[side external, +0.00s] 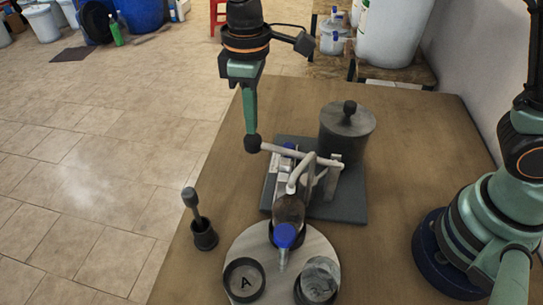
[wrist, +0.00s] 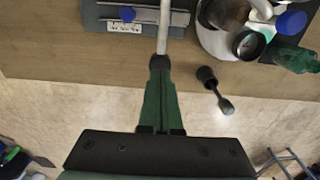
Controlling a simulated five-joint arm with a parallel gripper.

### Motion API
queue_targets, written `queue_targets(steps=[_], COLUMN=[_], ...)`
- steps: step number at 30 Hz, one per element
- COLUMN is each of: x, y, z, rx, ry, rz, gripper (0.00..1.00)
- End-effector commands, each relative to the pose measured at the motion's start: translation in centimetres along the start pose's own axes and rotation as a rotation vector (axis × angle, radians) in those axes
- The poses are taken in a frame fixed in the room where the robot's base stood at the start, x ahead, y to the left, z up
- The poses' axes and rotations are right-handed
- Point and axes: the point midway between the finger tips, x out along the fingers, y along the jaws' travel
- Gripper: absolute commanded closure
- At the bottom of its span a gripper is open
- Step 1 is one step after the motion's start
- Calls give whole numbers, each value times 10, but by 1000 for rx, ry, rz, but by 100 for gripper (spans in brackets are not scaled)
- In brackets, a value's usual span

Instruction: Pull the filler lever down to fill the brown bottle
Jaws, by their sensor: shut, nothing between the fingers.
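The filler lever (side external: 295,151) is a pale rod with a dark round knob (side external: 253,143) on its left end; it slants slightly down to the right. My gripper (side external: 251,133) is shut and points down, its tips at the knob and seemingly touching it. In the wrist view the shut green fingers (wrist: 160,75) meet the knob at the rod's near end. The brown bottle (side external: 289,208) stands below the filler's pale pipes, at the back of a round pale disc (side external: 278,243). A blue cap in front hides its lower part. Its fill level cannot be told.
A lidded grey pot (side external: 347,132) stands on the filler's dark base (side external: 345,208). The disc also carries a dark cup marked A (side external: 244,280) and a clear vessel (side external: 318,278). A dark cup with a handled tool (side external: 203,232) stands at the table's left edge.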

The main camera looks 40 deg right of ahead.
Motion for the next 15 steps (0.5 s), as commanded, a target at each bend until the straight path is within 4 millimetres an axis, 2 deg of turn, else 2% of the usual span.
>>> queue_targets(steps=[15], x=[19], y=[0], z=[1], rx=[0], ry=[-3], rz=[-1], gripper=[100])
